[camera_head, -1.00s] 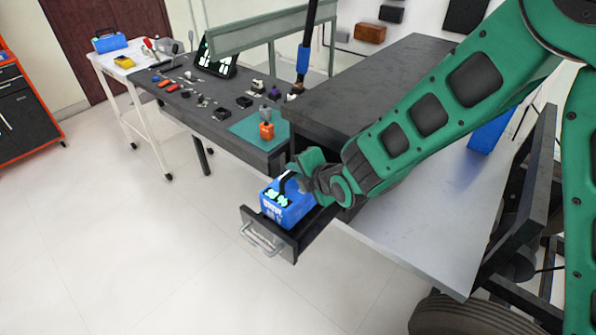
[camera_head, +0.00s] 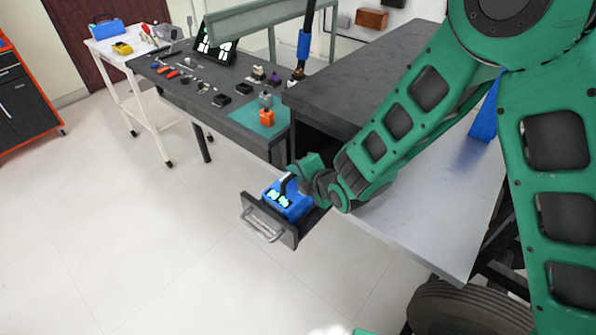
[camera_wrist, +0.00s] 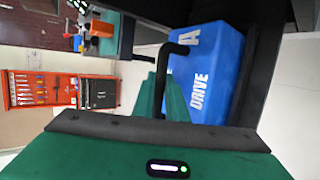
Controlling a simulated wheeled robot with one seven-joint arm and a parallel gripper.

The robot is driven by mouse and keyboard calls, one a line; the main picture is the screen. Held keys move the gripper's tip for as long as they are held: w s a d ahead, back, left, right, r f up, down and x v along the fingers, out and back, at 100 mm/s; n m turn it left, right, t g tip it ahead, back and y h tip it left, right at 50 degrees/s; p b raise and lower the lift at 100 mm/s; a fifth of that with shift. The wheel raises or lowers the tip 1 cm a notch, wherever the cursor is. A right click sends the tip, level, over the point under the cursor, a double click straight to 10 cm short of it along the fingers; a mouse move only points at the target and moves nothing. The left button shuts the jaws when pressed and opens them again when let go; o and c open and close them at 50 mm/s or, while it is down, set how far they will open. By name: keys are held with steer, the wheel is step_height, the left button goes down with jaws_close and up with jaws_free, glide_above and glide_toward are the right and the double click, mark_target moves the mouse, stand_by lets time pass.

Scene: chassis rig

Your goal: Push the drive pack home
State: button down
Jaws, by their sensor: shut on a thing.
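My gripper (camera_head: 292,181) is at the pack's handle. In the wrist view its green fingers (camera_wrist: 165,92) are shut on the black handle (camera_wrist: 162,70). The pack's underside and its seating are hidden.
The drawer stands out from a dark cabinet (camera_head: 370,75), with a grey metal surface (camera_head: 430,215) to its right. A bench with a teal mat (camera_head: 255,121) and small parts is behind. An orange part (camera_head: 267,117) stands on the mat. Open floor (camera_head: 110,240) lies left.

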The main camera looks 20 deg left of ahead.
steer(key=c, duration=1.8)
jaws_free()
steer(key=shift+f, duration=0.1)
steer(key=shift+o, duration=0.2)
steer(key=shift+d, duration=0.1)
steer(key=v, duration=1.2)
steer(key=shift+w+d, duration=0.1)
